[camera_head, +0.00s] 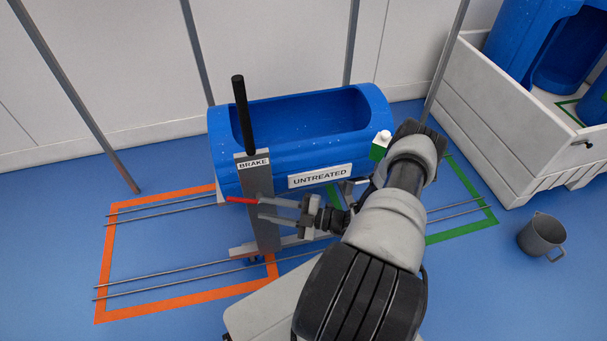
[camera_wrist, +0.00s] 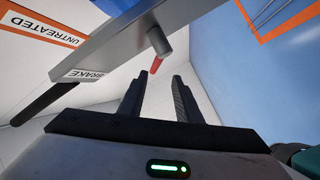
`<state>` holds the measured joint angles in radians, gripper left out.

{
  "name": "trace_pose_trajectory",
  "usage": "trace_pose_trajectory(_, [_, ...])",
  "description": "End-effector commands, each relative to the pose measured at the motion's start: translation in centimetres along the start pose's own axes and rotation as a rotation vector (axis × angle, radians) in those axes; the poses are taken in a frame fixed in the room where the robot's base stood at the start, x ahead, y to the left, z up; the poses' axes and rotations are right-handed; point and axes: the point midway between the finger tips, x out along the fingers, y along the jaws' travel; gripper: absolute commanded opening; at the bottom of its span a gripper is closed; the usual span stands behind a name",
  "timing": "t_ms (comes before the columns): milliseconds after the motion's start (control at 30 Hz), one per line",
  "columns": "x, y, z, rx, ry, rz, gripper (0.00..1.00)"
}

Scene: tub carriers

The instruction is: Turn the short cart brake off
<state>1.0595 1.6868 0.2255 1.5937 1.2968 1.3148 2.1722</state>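The cart carries a blue tub (camera_head: 300,125) with an UNTREATED sign. Its grey post (camera_head: 262,215) bears a BRAKE label (camera_head: 254,163), which also shows in the wrist view (camera_wrist: 85,74). A black bar (camera_head: 242,115) rises from the post's top. A red-tipped lever (camera_head: 241,200) sticks out from the post below the label. My gripper (camera_head: 260,208) is open beside the post, its fingers pointing left. In the wrist view the red tip (camera_wrist: 155,66) lies just beyond my open fingertips (camera_wrist: 159,75), between them; contact cannot be told.
The cart stands on floor rails between an orange floor outline (camera_head: 150,311) and a green one (camera_head: 485,205). A white crate (camera_head: 480,115) with blue tubs stands at the right. A grey jug (camera_head: 540,235) is on the floor. Grey poles stand behind, along the wall.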

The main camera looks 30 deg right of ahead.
Motion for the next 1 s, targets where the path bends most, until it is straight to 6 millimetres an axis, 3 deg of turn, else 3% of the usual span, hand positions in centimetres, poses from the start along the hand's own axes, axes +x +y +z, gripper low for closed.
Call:
trace_pose_trajectory(300, [-6.6, 0.0, 0.1, -0.001, -0.003, 0.001, 0.31])
trace_pose_trajectory(1000, [-6.1, 7.6, -10.6, -0.858, 0.5, -0.546, 0.31])
